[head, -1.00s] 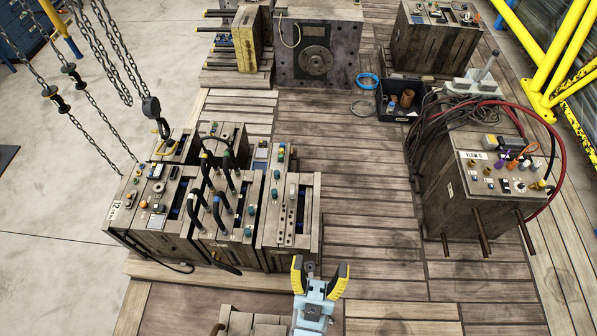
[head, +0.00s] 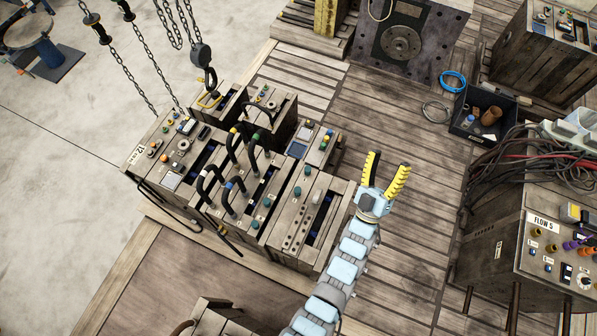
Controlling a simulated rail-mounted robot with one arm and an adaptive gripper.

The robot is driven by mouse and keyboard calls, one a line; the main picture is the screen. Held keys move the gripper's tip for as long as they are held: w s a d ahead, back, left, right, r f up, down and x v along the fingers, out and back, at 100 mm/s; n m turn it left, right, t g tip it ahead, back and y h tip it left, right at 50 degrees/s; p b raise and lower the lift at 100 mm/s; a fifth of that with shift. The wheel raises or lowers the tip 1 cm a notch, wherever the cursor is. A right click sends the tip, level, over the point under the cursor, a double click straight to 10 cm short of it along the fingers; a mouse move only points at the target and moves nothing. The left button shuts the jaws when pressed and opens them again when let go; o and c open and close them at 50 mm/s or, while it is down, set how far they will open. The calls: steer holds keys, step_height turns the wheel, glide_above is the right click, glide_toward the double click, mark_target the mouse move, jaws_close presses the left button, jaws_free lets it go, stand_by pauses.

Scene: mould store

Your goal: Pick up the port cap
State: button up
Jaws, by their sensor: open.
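My gripper (head: 388,161) is open and empty, its two yellow-and-black fingers spread above the wooden deck, to the right of a cluster of moulds. Small coloured caps and fittings show on several moulds, and I cannot tell which is the port cap. Dark green caps (head: 297,190) stand on the nearest mould of the cluster, left of my gripper. The mould marked FLOW 5 (head: 514,252), at the right edge, carries brown, yellow, orange and purple fittings on top. My gripper touches none of them.
Chains with a hook (head: 202,55) hang over the left cluster. A black bin (head: 466,124) with small items sits at the right, near a blue ring (head: 453,81). Cables and hoses (head: 530,155) drape behind the FLOW 5 mould. The deck (head: 400,225) between the moulds is clear.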

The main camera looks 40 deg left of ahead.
steer(key=w+a+f+n+g+h+b, duration=0.4)
steer(key=w+a+f+n+g+b, duration=0.25)
steer(key=w+f, duration=0.65)
steer(key=w+a+f+n+g+h+b, duration=0.3)
steer(key=w+a+f+g+b, duration=0.3)
steer(key=w+a+f, duration=0.7)
steer(key=n+g+h+b, duration=0.3)
steer(key=n+g+b, duration=0.2)
steer(key=g+b, duration=0.85)
glide_above(299, 190)
steer(key=b, duration=0.1)
steer(key=shift+t, duration=0.8)
steer(key=f, duration=2.6)
steer(key=shift+s+a+f, duration=0.25)
steer(key=shift+a+f, duration=0.2)
steer(key=shift+f, duration=0.3)
steer(key=f+b, duration=0.2)
steer(key=f, duration=0.1)
steer(key=f+b, duration=0.1)
steer(key=shift+w+d+f+b, duration=0.25)
steer(key=shift+d+f+b, duration=0.05)
steer(key=shift+f, duration=0.4)
steer(key=shift+r, duration=0.1)
